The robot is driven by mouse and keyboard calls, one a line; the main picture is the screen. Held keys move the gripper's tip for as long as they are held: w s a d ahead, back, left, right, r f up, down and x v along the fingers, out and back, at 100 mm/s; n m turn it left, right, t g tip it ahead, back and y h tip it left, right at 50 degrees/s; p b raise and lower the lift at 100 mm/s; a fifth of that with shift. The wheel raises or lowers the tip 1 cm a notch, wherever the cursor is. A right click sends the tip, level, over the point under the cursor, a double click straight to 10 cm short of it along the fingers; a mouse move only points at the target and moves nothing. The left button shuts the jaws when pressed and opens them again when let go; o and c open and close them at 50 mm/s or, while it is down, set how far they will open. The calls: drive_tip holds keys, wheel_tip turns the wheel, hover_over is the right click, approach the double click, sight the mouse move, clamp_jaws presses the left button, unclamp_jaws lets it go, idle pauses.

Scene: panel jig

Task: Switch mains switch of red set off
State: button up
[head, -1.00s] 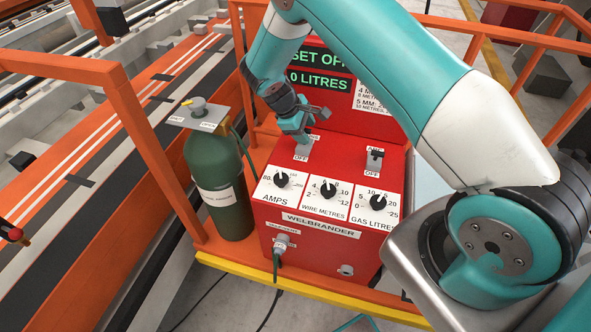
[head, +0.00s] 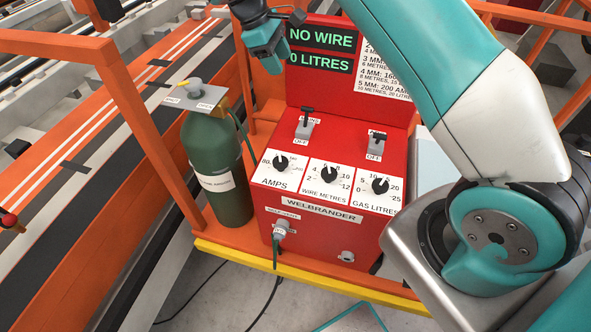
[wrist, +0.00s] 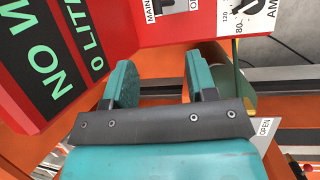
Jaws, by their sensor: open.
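The red set (head: 320,240), labelled WELBRANDER, stands on the orange platform. Its mains switch (head: 305,124) is on the left of the sloping top, with its black lever at the upper end, away from the OFF label (head: 301,141). The display (head: 320,41) reads NO WIRE and 0 LITRES. My gripper (head: 272,62) is open and empty, above and left of the switch, apart from it, near the display's left edge. In the wrist view my gripper (wrist: 162,88) shows two spread fingers, and part of the switch (wrist: 172,6) shows at the top edge.
A second switch (head: 376,144) sits to the right, with an OFF label below it. Three dials, AMPS (head: 281,163), WIRE METRES (head: 330,174) and GAS LITRES (head: 380,186), are in front. A green gas bottle (head: 217,165) stands left of the set. Orange rails (head: 120,110) frame the platform.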

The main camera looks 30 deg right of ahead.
sight(304, 109)
drive_tip(key=s+a+f+t+y+b, duration=0.1)
drive_tip(key=s+a+y+b, duration=0.1)
drive_tip(key=s+b, duration=0.3)
drive_tip(key=s+a+f+y+b, duration=0.1)
drive_tip(key=s+a+b, duration=0.3)
drive_tip(key=s, duration=1)
drive_tip(key=s+a+m+t+y+b, duration=0.1)
drive_tip(key=s+a+y+b, duration=0.3)
drive_tip(key=s, duration=0.6)
drive_tip(key=shift+s+a+f+t+b, duration=0.3)
drive_tip(key=shift+a+f+b, duration=0.1)
drive_tip(key=shift+a+b, duration=0.35)
drive_tip(key=shift+w, duration=0.1)
